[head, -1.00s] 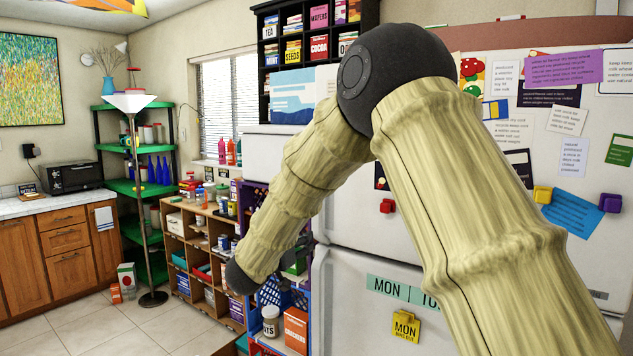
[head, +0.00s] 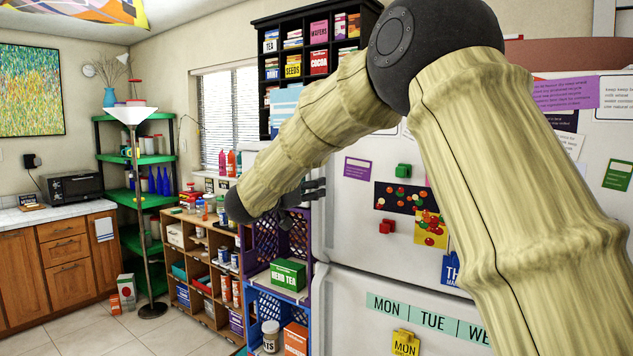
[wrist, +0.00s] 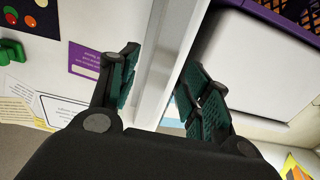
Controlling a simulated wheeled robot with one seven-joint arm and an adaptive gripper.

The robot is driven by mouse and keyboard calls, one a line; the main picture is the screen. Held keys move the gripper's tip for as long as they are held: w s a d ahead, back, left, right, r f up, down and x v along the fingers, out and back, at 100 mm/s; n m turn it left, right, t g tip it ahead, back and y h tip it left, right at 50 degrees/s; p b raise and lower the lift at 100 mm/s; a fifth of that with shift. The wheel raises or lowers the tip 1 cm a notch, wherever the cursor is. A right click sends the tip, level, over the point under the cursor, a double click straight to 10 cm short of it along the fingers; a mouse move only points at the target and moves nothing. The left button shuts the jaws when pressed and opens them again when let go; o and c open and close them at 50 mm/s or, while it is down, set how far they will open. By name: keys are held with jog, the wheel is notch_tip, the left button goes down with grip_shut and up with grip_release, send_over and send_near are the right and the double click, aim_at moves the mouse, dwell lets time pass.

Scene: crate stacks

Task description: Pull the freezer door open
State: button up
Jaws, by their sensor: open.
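The white fridge has an upper door (head: 345,225) and a lower door (head: 340,300); which one is the freezer is not marked. My gripper (head: 316,188) is at the left edge of the upper door, partly hidden behind my arm. In the wrist view my gripper (wrist: 165,88) is open, with teal-padded fingers on either side of a pale upright strip (wrist: 168,60), which looks like the door's handle or edge. Contact with the strip cannot be told. The upper door looks closed.
Purple and blue crates with a green herb tea box (head: 288,274) stand just left of the fridge. A wooden cubby shelf (head: 190,250) is further left. Magnets and notes, including a purple note (head: 357,168), cover the upper door. Tiled floor (head: 120,335) is clear at lower left.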

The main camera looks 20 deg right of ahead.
jog(key=shift+p+x, duration=0.45)
jog(key=shift+x, duration=1.45)
jog(key=shift+a, duration=0.1)
grip_shut()
